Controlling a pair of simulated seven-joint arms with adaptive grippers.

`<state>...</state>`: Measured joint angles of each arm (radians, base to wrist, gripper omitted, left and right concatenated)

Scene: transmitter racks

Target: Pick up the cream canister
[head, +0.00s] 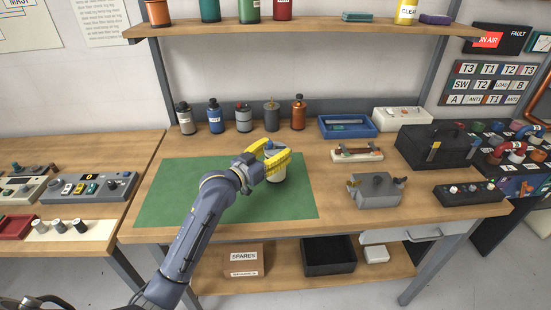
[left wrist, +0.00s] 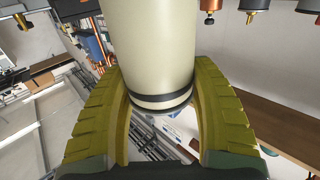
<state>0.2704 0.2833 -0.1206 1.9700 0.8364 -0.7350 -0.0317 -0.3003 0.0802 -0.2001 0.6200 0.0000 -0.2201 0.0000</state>
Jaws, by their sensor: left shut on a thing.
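The cream canister (head: 276,174) is at the right part of the green mat (head: 172,192) on the workbench. My left gripper (head: 274,163) is shut around it with yellow fingers. In the left wrist view the pale canister (left wrist: 152,48), with a dark band near one end, sits between the two yellow fingers (left wrist: 157,110), which touch its sides. In the head view the fingers hide part of the canister. I cannot tell whether its base touches the mat. My right gripper is not in view.
Several bottles, including a blue one (head: 216,117) and an orange one (head: 298,113), stand along the back. A blue tray (head: 372,133), a black toolbox (head: 442,150) and a grey box (head: 376,189) are to the right. A shelf (head: 320,27) runs above. The mat's left side is clear.

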